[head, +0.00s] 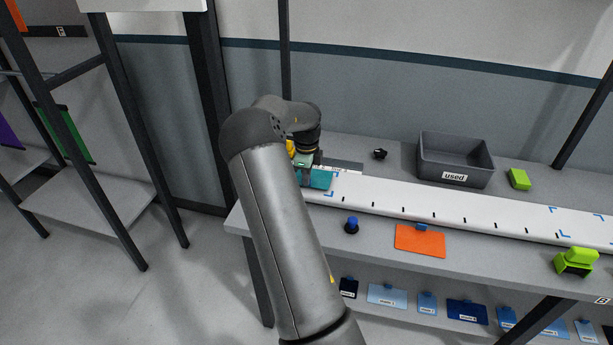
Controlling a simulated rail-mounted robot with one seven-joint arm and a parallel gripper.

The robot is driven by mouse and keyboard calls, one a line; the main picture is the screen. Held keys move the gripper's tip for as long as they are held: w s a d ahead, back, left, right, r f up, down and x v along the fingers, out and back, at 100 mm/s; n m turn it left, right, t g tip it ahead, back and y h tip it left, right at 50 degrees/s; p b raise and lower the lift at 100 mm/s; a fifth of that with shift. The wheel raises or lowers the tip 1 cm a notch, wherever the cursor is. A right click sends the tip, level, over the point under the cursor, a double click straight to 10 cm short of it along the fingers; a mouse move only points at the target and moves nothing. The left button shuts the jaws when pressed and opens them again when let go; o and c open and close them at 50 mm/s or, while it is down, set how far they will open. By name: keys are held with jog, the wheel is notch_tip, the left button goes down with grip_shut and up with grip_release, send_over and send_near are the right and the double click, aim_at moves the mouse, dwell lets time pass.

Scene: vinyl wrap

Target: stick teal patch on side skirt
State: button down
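The side skirt (440,212) is a long white panel with dark ticks and blue corner marks, lying along the bench. The teal patch (319,180) is at the skirt's left end, just left of a pair of blue corner marks. I cannot tell whether it lies flat on the skirt or hangs slightly above it. My gripper (304,165) is right at the patch's back left part, pointing down. My forearm and wrist hide much of the fingers, so whether they are shut on the patch is unclear.
An orange patch (419,241) with a blue tab and a blue-topped knob (351,225) sit in front of the skirt. Behind it are a grey bin (429,170) labelled "used", a small black item (380,154) and a green block (520,179). A green tool (577,261) stands front right.

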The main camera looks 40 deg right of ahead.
jog(key=shift+f, duration=0.6)
dwell(0.9)
jog(key=c, duration=1.6)
grip_release()
jog(key=shift+o, duration=0.2)
notch_tip(320, 180, up, 17)
jog(key=b, duration=0.2)
jog(key=shift+r, duration=0.2)
